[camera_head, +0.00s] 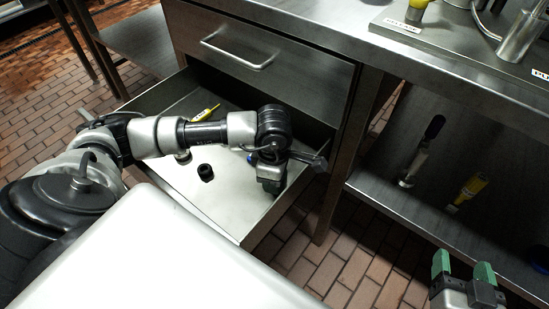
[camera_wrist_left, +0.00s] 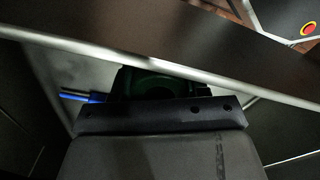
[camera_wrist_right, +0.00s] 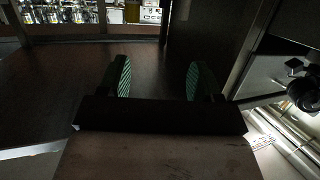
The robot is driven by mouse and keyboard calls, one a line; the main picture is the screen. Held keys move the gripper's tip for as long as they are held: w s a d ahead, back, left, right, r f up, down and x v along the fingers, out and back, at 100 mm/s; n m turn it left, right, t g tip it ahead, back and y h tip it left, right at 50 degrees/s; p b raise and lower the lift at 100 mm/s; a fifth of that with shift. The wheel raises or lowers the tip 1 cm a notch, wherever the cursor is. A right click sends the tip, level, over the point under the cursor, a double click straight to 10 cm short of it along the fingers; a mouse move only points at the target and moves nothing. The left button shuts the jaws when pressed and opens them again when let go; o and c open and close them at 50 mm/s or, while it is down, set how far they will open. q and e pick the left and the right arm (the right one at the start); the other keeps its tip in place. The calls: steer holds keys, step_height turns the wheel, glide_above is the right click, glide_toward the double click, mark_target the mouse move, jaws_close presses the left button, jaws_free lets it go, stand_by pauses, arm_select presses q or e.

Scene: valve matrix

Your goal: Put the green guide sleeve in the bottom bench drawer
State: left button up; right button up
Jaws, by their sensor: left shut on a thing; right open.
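The bottom bench drawer (camera_head: 228,207) is pulled open in the head view. My left arm reaches across it, and my left gripper (camera_head: 270,184) points down inside the drawer area, near its right side. My left gripper is shut on a dark green rounded thing, seen dimly in the left wrist view as the green guide sleeve (camera_wrist_left: 152,86). The gripper hides it in the head view, and I cannot tell if it touches the drawer floor. My right gripper (camera_head: 466,272) is open and empty at the lower right; its green fingers (camera_wrist_right: 160,80) stand apart in the right wrist view.
The drawer also holds a yellow tool (camera_head: 206,113), a black round part (camera_head: 205,172) and a blue-handled item (camera_wrist_left: 85,97). A closed drawer (camera_head: 262,78) is above. A marker-like yellow item (camera_head: 467,191) and a black-handled tool (camera_head: 418,155) lie on the lower shelf at right.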

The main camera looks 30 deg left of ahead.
arm_select(q)
steer(key=o, duration=1.2)
arm_select(e)
steer(key=shift+r, duration=0.15)
arm_select(q)
steer(key=shift+r, duration=0.1)
step_height(320, 180, up, 12)
steer(key=p, duration=0.3)
steer(key=shift+a, duration=0.1)
arm_select(e)
steer(key=s+d+f+g+h, duration=0.2)
steer(key=s+d+f+g, duration=0.1)
steer(key=s+f+g, duration=0.4)
steer(key=shift+s+d+f+g, duration=0.2)
steer(key=shift+s+d+g, duration=0.1)
steer(key=shift+s+g, duration=0.35)
steer(key=shift+w, duration=0.1)
